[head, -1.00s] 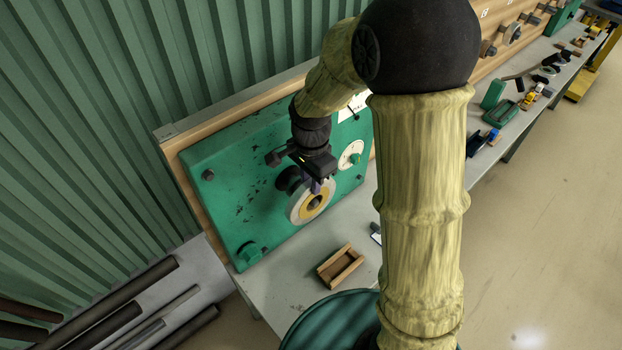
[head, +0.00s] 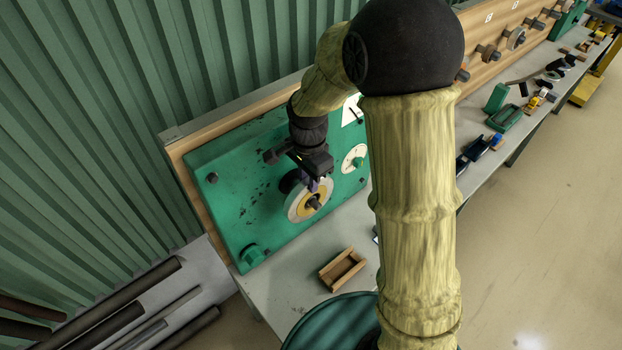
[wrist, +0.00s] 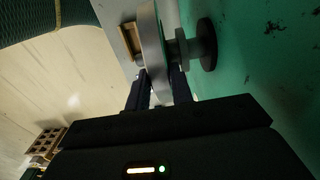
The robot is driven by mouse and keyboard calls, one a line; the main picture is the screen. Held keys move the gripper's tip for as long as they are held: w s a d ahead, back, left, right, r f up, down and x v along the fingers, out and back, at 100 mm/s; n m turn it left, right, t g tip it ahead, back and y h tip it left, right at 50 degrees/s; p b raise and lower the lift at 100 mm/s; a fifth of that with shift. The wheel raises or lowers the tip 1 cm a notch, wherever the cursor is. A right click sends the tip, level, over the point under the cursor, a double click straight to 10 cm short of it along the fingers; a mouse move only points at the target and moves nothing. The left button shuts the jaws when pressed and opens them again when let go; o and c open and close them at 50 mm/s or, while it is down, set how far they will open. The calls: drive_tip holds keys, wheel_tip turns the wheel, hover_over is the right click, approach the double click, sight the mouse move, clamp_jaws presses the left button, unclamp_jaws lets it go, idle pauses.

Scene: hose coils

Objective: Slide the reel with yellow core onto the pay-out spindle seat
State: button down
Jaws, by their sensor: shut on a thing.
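The pale reel with the yellow core (head: 301,212) is upright in front of the green panel (head: 235,205). My gripper (head: 316,184) is shut on its upper rim. A dark spindle tip (head: 314,203) shows through the core's hole. In the wrist view the reel (wrist: 152,45) is nearly edge-on between the fingers of my gripper (wrist: 160,88). The spindle seat's dark round flange (wrist: 206,45) stands to its right, by the panel. A length of shaft and a collar (wrist: 179,46) show between reel and flange, so the reel is apart from the flange.
A small wooden tray (head: 342,268) lies on the grey bench below the panel. Farther right, the bench holds several tools and pegs.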

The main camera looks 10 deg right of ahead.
drive_tip(key=shift+w+a, duration=0.5)
drive_tip(key=shift+w, duration=0.25)
drive_tip(key=c, duration=1.1)
unclamp_jaws()
drive_tip(key=shift+s, duration=0.1)
drive_tip(key=shift+c, duration=0.2)
drive_tip(key=shift+o, duration=0.2)
drive_tip(key=shift+r+p, duration=0.15)
drive_tip(key=shift+p, duration=0.15)
drive_tip(key=shift+r+p, duration=1.1)
drive_tip(key=shift+r, duration=0.3)
drive_tip(key=shift+r, duration=0.1)
drive_tip(key=shift+r+p, duration=1.1)
drive_tip(key=shift+r, duration=0.25)
